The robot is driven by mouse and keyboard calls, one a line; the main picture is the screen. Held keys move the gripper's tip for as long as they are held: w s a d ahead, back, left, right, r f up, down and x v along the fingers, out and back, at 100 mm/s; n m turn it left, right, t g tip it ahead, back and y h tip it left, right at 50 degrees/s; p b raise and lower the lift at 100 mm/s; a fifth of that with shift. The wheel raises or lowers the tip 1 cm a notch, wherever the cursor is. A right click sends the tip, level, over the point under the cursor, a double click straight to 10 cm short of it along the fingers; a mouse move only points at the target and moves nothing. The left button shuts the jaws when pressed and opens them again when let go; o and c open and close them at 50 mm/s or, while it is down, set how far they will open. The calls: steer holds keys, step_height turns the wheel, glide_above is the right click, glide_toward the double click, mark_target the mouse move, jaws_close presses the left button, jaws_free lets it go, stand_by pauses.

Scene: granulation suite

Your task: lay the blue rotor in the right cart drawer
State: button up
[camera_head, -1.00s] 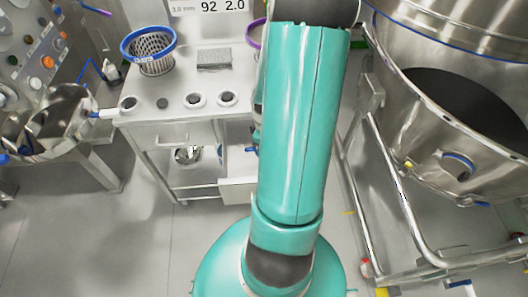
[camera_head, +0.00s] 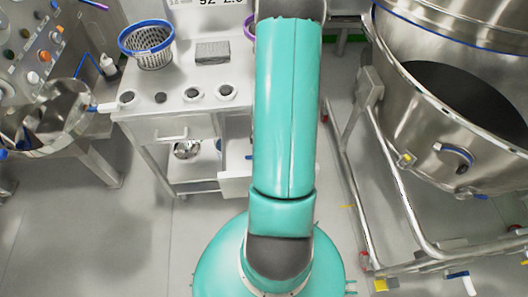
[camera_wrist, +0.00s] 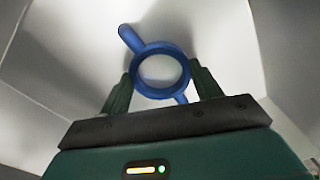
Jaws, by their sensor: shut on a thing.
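The blue rotor (camera_wrist: 160,92), a ring with stubby arms, is between the two fingers of my gripper (camera_wrist: 165,78) in the wrist view. The gripper is shut on it. Pale walls, apparently the inside of a drawer, surround the rotor; I cannot tell whether it touches the floor there. In the head view the right cart drawer (camera_head: 236,187) is pulled out, partly hidden by my arm. The left cart drawer (camera_head: 170,132) is shut. My gripper and the rotor are hidden behind my arm in the head view.
The cart top holds a blue-rimmed wire basket (camera_head: 148,48), a grey mesh block (camera_head: 212,51) and several round fittings. A large steel vessel (camera_head: 440,60) on a tubular frame (camera_head: 400,205) stands close on the right. A control panel is at far left. Floor at front left is clear.

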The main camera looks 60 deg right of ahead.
steer(key=o, duration=1.2)
steer(key=shift+f, duration=0.1)
step_height(320, 180, up, 12)
steer(key=r, duration=0.1)
steer(key=w+a+r+m+t+h, duration=0.1)
steer(key=w+a+r, duration=0.3)
steer(key=a+r, duration=0.3)
steer(key=w+a+r+m+t+h, duration=0.1)
steer(key=w+a+r, duration=0.2)
steer(key=a+r, duration=0.45)
steer(key=s+a+r+t, duration=0.1)
steer(key=a+r, duration=0.3)
steer(key=a, duration=0.1)
steer(key=s+a+r+m+t+y, duration=0.1)
steer(key=s+a+r, duration=0.1)
steer(key=a+r, duration=0.3)
steer(key=s+a+r+t+y, duration=0.1)
steer(key=s+a+r, duration=0.1)
steer(key=a+r, duration=0.3)
steer(key=shift+a+m+t, duration=0.3)
steer(key=shift+a+m, duration=0.1)
steer(key=shift+a, duration=0.05)
